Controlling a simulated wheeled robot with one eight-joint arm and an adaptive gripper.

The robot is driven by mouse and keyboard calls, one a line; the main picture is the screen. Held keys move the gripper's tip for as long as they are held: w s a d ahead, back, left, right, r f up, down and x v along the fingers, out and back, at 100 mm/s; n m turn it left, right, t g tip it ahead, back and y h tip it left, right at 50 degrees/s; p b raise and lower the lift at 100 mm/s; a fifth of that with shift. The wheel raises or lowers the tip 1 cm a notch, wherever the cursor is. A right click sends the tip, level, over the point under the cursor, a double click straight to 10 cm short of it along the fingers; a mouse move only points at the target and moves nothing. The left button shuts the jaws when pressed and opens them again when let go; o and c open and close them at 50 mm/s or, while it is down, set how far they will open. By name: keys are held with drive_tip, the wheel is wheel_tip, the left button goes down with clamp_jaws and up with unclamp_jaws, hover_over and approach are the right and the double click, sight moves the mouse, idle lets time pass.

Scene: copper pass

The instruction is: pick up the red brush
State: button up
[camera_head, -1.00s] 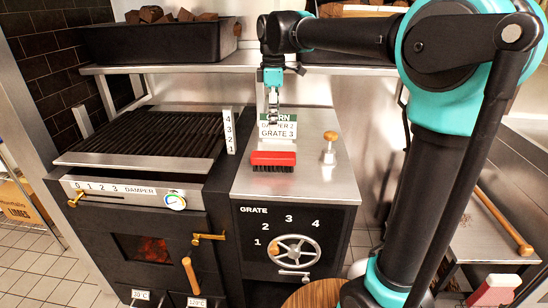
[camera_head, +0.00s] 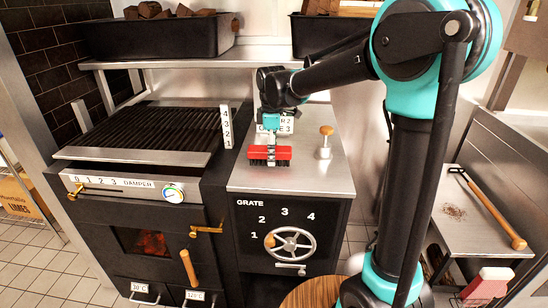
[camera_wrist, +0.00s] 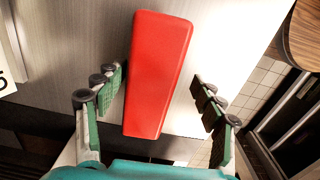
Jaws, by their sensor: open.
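The red brush (camera_head: 284,153) lies on the steel counter (camera_head: 300,178) to the right of the grill, with its red back up and dark bristles below. My gripper (camera_head: 271,156) points down over the brush. In the wrist view the brush (camera_wrist: 158,75) lies lengthwise between the two open fingers of my gripper (camera_wrist: 163,95), with a gap to the fingers on each side. The fingers do not press on it.
A knob with a wooden top (camera_head: 326,140) stands on the counter to the right of the brush. A sign (camera_head: 286,123) stands behind my gripper. The grill grate (camera_head: 145,130) is to the left. The grate wheel (camera_head: 293,244) is on the front panel below.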

drive_tip(key=shift+s+d+f, duration=0.25)
drive_tip(key=shift+d+f, duration=0.05)
drive_tip(key=shift+f, duration=0.4)
drive_tip(key=shift+w+f, duration=0.1)
drive_tip(key=shift+w, duration=0.05)
drive_tip(key=c, duration=1.4)
drive_tip(key=shift+o, duration=0.2)
wheel_tip(320, 180, up, 20)
drive_tip(key=shift+d, duration=0.1)
drive_tip(key=o, duration=0.7)
drive_tip(key=c, duration=0.5)
drive_tip(key=shift+o, duration=0.2)
